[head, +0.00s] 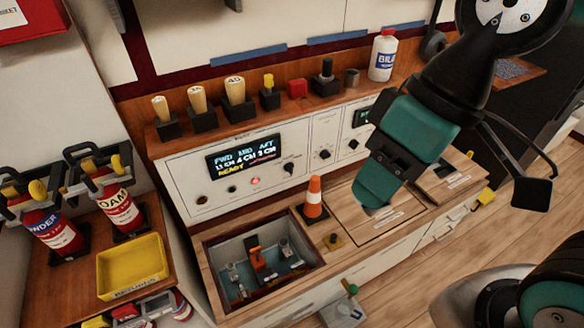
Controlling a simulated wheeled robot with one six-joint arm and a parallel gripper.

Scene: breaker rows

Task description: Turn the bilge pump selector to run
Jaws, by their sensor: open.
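A white control panel (225,165) runs along the console's back. Its left display (243,156) shows "FWD MID AFT", numbers and "READY". A red light (255,181) glows below it. Dark rotary knobs sit on the panel: one right of the display (289,167), one in the middle (324,154) and one farther right (353,144). Their labels are too small to read, so I cannot tell which is the bilge pump selector or its setting.
An orange cone (314,197) stands on the console beside an open recess (215,290) holding pump parts. Fire extinguishers (118,207) and a yellow tray (133,267) are at left. Wooden floor shows lower right.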

